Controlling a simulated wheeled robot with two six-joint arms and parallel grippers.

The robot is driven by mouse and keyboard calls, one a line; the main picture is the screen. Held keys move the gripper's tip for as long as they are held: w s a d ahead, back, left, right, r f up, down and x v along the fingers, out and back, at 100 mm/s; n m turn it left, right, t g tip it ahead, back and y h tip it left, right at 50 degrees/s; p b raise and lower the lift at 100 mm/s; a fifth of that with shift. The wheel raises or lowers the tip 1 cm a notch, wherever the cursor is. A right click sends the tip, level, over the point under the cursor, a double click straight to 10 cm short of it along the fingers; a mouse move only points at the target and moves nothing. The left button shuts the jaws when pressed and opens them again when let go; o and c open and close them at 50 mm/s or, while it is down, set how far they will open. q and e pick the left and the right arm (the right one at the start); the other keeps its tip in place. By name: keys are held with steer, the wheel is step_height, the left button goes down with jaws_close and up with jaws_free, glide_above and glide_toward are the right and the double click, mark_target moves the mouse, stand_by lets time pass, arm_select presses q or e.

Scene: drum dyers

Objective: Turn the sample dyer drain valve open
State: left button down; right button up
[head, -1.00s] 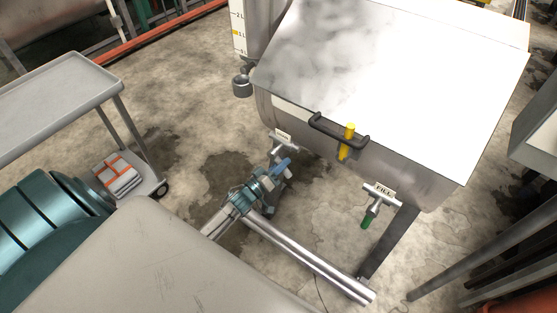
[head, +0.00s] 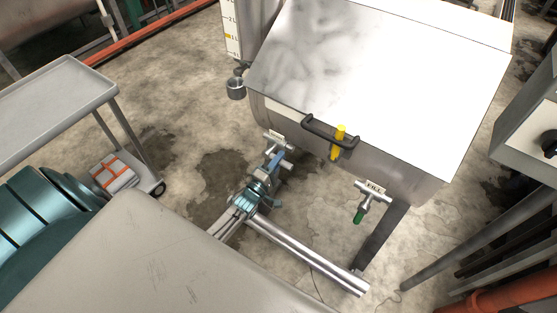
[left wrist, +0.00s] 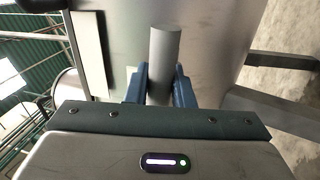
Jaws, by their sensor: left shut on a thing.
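The sample dyer (head: 355,165) is a steel tank with a bright flat lid. Its drain valve (head: 274,140) is on the lower left of the front, under a small white label too small to read. My left gripper (head: 272,166) is at this valve and hides most of it. In the left wrist view, the blue fingers of my left gripper (left wrist: 163,88) are shut on a grey round valve handle (left wrist: 165,55), which stands up between them. How far the valve is turned cannot be told. My right gripper is not in view.
A valve labelled FILL with a green handle (head: 359,216) hangs to the right. A black lid handle (head: 318,128) and a yellow latch (head: 338,142) are above. A grey cart (head: 60,100) stands left. A control box with a black knob (head: 549,141) is at right.

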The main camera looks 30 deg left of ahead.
arm_select(q)
steer(key=shift+n, duration=0.3)
steer(key=c, duration=1.3)
jaws_free()
steer(key=d+b+v, duration=0.1)
steer(key=b+v, duration=0.1)
steer(key=v, duration=0.8)
steer(key=shift+s+a, duration=0.45)
steer(key=shift+a, duration=0.05)
